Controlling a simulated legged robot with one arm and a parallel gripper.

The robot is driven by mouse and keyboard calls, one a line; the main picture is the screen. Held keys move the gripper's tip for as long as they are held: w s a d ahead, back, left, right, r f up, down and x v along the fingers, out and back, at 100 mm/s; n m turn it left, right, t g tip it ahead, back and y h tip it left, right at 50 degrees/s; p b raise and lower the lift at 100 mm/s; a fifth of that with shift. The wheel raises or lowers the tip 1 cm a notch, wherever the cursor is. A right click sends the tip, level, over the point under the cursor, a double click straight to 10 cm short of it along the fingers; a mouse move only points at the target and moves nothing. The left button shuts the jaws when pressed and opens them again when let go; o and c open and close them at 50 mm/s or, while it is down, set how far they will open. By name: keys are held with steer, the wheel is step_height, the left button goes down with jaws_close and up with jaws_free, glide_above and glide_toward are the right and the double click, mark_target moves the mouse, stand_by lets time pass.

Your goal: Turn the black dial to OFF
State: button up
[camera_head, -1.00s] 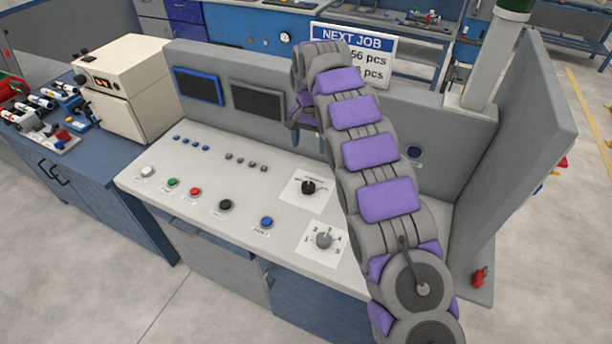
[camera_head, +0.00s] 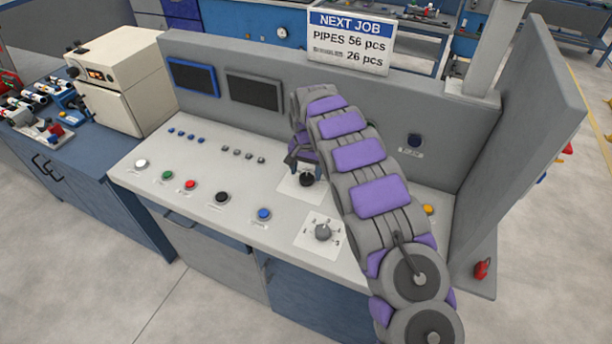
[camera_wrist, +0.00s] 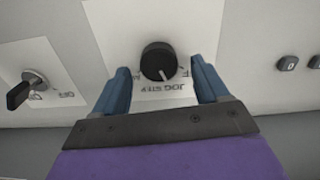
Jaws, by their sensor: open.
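The black dial (camera_wrist: 158,62) sits on a white label plate. Its white pointer mark points down and slightly right in the wrist view, near the printed "JOG STEP" text. My gripper (camera_wrist: 160,68) is open, with one blue finger on each side of the dial. Gaps show between the fingers and the dial, so it is not gripped. In the head view my gripper (camera_head: 306,168) points down over the black dial (camera_head: 307,180), which is partly covered. I cannot read the word OFF clearly at the dial.
A grey dial (camera_head: 323,232) on its own plate is in front of the black one. Blue (camera_head: 264,214), black (camera_head: 222,198) and red (camera_head: 190,185) buttons lie to the left. A dark lever switch (camera_wrist: 25,92) is at left in the wrist view. The console's back wall (camera_head: 320,110) rises behind.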

steer(key=shift+f, duration=0.9)
steer(key=c, duration=1.1)
